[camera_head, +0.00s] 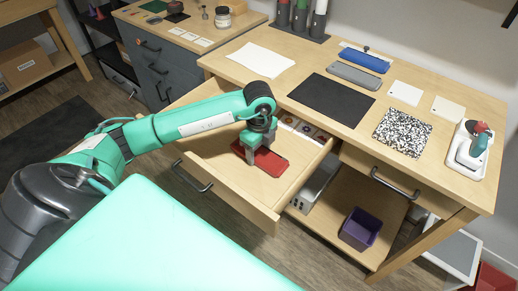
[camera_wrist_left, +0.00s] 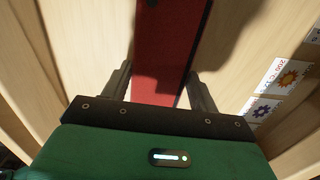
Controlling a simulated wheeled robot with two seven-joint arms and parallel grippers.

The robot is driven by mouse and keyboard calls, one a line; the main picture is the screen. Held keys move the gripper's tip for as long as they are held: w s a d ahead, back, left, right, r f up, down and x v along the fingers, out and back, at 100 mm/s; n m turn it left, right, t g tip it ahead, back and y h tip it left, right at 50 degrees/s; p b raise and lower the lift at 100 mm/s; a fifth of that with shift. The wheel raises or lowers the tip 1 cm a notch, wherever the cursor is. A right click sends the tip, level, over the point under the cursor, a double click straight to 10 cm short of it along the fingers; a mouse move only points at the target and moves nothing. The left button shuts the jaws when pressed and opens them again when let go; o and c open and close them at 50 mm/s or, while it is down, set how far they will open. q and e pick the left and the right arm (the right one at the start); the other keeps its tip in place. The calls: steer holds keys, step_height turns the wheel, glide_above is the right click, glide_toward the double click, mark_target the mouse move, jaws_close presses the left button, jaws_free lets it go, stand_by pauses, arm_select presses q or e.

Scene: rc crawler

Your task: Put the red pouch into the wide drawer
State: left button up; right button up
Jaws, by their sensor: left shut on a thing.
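The wide drawer (camera_head: 220,168) under the wooden desk is pulled open, with a dark bar handle on its front. The red pouch (camera_head: 270,162) is inside the drawer's outline, flat and low over its pale floor; I cannot tell whether it touches the floor. My left gripper (camera_head: 256,153) reaches down into the drawer and is shut on the red pouch. In the left wrist view the pouch (camera_wrist_left: 162,45) runs between the two dark fingers (camera_wrist_left: 160,85). My right gripper is not in view.
Cards with coloured emblems (camera_wrist_left: 264,106) lie along one side of the drawer. The desk top holds a black mat (camera_head: 332,100), a grey case (camera_head: 354,75), a blue case (camera_head: 364,60) and a speckled notebook (camera_head: 402,132). A purple bin (camera_head: 360,229) stands on the lower shelf.

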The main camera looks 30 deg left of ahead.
mark_target(259, 153)
arm_select(q)
steer(key=shift+f, duration=0.1)
steer(key=o, duration=1)
steer(key=shift+c, duration=0.2)
step_height(259, 153, up, 12)
steer(key=shift+r, duration=0.2)
